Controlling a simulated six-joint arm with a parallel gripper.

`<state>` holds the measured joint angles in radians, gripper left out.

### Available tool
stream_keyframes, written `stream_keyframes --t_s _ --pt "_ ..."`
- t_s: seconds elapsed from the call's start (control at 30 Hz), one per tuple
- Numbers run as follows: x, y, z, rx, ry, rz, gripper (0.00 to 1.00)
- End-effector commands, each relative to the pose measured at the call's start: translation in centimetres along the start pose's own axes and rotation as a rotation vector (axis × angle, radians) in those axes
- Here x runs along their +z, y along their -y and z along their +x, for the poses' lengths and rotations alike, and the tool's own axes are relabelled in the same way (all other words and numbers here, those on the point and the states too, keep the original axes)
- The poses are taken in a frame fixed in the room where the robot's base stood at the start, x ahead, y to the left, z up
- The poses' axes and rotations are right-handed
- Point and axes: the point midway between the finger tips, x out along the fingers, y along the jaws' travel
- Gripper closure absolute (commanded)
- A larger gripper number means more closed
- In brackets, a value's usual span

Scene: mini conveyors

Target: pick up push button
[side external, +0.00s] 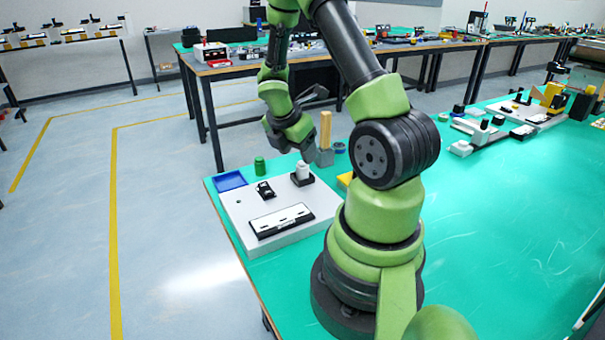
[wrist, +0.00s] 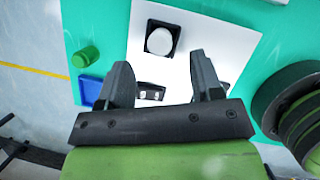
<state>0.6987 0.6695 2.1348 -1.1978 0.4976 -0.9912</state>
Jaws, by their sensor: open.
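A white round piece on a black square base, which looks like the push button (side external: 302,170), stands near the far right corner of the white board (side external: 240,210). In the wrist view the push button (wrist: 160,39) shows from above, past the fingertips. My gripper (side external: 305,150) is over the far part of the board, close above the push button. In the wrist view my gripper (wrist: 160,75) has its two fingers apart with nothing between them. I cannot tell the exact gap between fingertips and button.
A small black part (side external: 265,190) and a black-and-white module (side external: 281,220) lie on the board. A blue tray (side external: 230,181) and green cylinder (side external: 260,166) stand beyond it. A wooden upright block (side external: 325,130) is close right of the gripper.

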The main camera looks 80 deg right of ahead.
Motion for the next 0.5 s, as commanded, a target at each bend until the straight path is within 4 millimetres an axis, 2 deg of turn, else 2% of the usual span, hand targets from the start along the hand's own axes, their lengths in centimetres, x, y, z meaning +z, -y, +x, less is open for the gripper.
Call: stream_keyframes --t_s 0.3,0.5 --pt "0.1 0.0 4.0 -0.004 -0.002 0.0 0.4" --pt "0.1 0.0 5.2 0.0 -0.002 0.002 0.4"
